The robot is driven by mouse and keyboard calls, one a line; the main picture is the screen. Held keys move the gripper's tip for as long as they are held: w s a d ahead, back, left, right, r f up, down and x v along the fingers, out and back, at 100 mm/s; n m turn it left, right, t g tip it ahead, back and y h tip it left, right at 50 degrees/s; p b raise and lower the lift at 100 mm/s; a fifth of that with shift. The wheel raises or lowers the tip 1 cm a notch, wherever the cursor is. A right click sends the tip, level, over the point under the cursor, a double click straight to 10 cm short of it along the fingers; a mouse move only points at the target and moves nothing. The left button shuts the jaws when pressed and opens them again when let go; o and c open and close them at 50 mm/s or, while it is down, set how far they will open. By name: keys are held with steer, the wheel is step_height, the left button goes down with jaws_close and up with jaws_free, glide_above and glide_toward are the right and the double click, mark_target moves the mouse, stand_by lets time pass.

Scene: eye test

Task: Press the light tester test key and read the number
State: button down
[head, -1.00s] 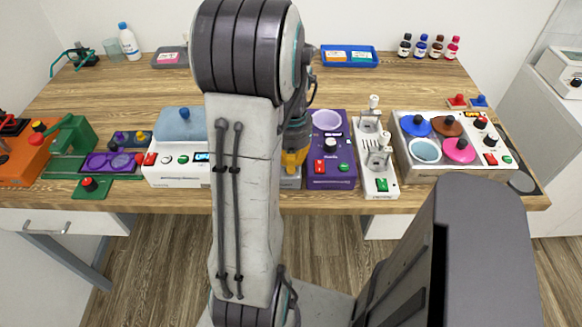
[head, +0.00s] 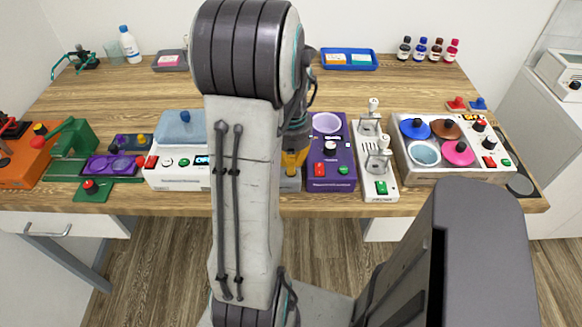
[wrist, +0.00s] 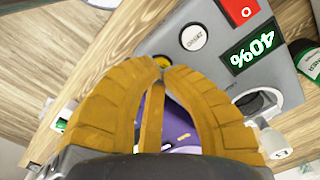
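A grey device (wrist: 215,60) with a green-on-dark display (wrist: 253,50), a red switch (wrist: 240,10) and a round white key (wrist: 193,37) shows upside down in the wrist view. The display appears to read 40%. The key's lettering is too small to read surely. In the head view the device (head: 291,184) is mostly hidden behind my arm. My gripper (wrist: 160,65) has yellow fingers with the tips together and nothing seen between them. The tips appear just short of the white key in the picture; I cannot tell whether they touch the device.
A purple device (head: 343,170) stands right of the grey one, then a white stand (head: 381,190) and a box with coloured lids (head: 430,173). A white device with a blue-grey lid (head: 182,128) stands left.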

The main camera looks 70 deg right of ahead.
steer(key=shift+r+p, duration=2.5)
steer(key=shift+r, duration=0.9)
steer(key=shift+n, duration=0.4)
steer(key=shift+a+f+n, duration=0.2)
steer(key=shift+a+n, duration=0.2)
steer(key=shift+n, duration=0.1)
steer(key=w+a+r+n+t, duration=0.1)
steer(key=w+a+r+n, duration=0.2)
steer(key=a+n, duration=0.3)
steer(key=w+a+r+n+t, duration=0.1)
steer(key=w+a+r+n, duration=0.2)
steer(key=a, duration=1.2)
steer(key=w+a+r+n+t, duration=0.2)
steer(key=w+a+r+n, duration=0.1)
steer(key=w+a+n, duration=0.4)
steer(key=shift+a+r+n, duration=0.4)
steer(key=shift+a+n, duration=0.9)
steer(key=shift+a, duration=0.6)
